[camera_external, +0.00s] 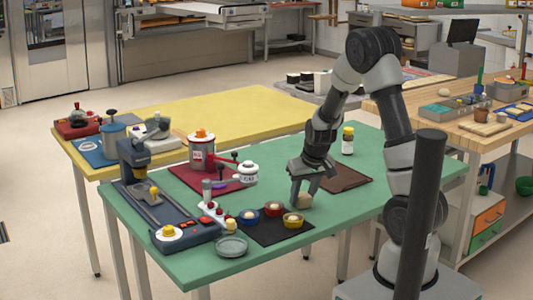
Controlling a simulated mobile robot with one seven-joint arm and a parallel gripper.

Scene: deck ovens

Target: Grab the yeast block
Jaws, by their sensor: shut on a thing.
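My gripper (302,194) points down over the green table (400,178), near the left edge of a dark brown board (350,181). It is shut on a small beige lump (304,201), which I take to be the yeast block. The lump shows low between and below the fingers. Its far side is hidden by the fingers, and I cannot tell whether it touches the table.
Small red, blue and yellow bowls (292,221) on a dark mat stand just left of the gripper. A glass dish (231,246) lies nearer the front. A yellow-capped bottle (348,141) stands behind.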

